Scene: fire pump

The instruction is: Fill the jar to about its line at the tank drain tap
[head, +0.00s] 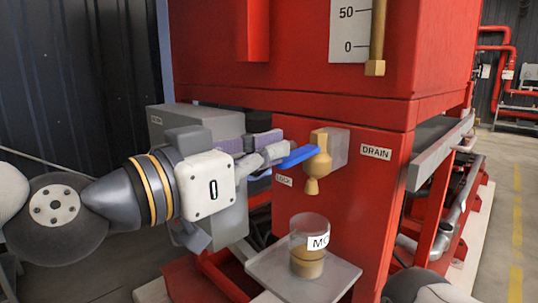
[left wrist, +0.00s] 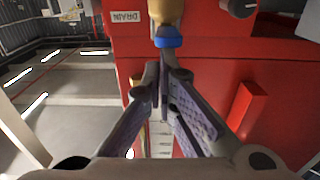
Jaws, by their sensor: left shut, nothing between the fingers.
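The brass drain tap (head: 318,165) is on the red tank stand beside the DRAIN label (head: 376,152). Its blue lever (head: 298,156) points left toward my gripper. The clear jar (head: 309,240) stands upright on a grey plate (head: 340,275) below the spout. Its lower part looks brown, with a darker band across it; a white label partly covers it. I see no stream between spout and jar. My left gripper (head: 275,154) is shut and empty, its fingertips at the lever's end; the left wrist view shows them (left wrist: 165,78) close to the blue lever (left wrist: 168,42). Contact is unclear. My right gripper is not in view.
The red tank (head: 310,70) rises above, with a gauge scale (head: 350,30) and a brass pipe end (head: 375,68). A LOCK label (head: 284,180) sits below the lever. A grey box (head: 200,120) is behind my left gripper. Open floor lies at the right.

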